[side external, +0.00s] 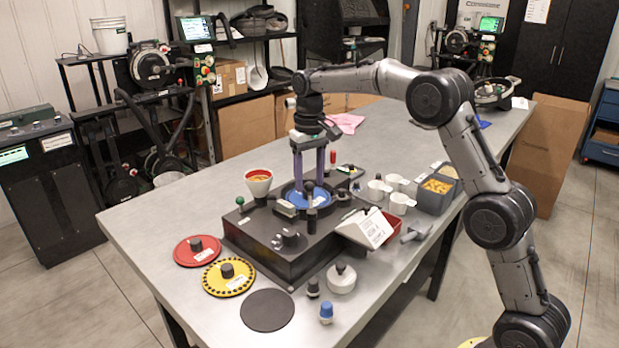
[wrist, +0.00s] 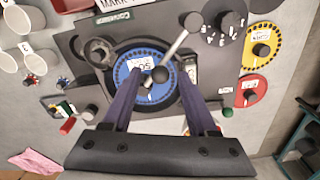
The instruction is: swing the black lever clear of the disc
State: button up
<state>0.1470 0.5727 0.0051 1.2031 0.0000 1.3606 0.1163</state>
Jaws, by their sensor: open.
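The blue disc (side external: 289,196) sits in the dark seed meter housing (side external: 262,240); it also shows in the wrist view (wrist: 128,88). In the wrist view a pale metal arm (wrist: 177,47) runs across the disc from a black pivot (wrist: 193,21) at the rim to a black knob (wrist: 160,74) above the disc; this appears to be the lever. My gripper (side external: 310,184) points down over the disc with its purple fingers apart. In the wrist view the knob shows between the fingertips (wrist: 160,80); whether they touch it I cannot tell.
A funnel cup (side external: 258,184) and a green-knobbed stick (side external: 240,203) stand left of the fingers. Red (side external: 196,251) and yellow (side external: 228,276) discs lie in front-left. White scoops (side external: 400,203) and a grey bin (side external: 436,194) are at the right.

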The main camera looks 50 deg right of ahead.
jog(key=shift+c, duration=0.3)
grip_shut()
dwell(1.2)
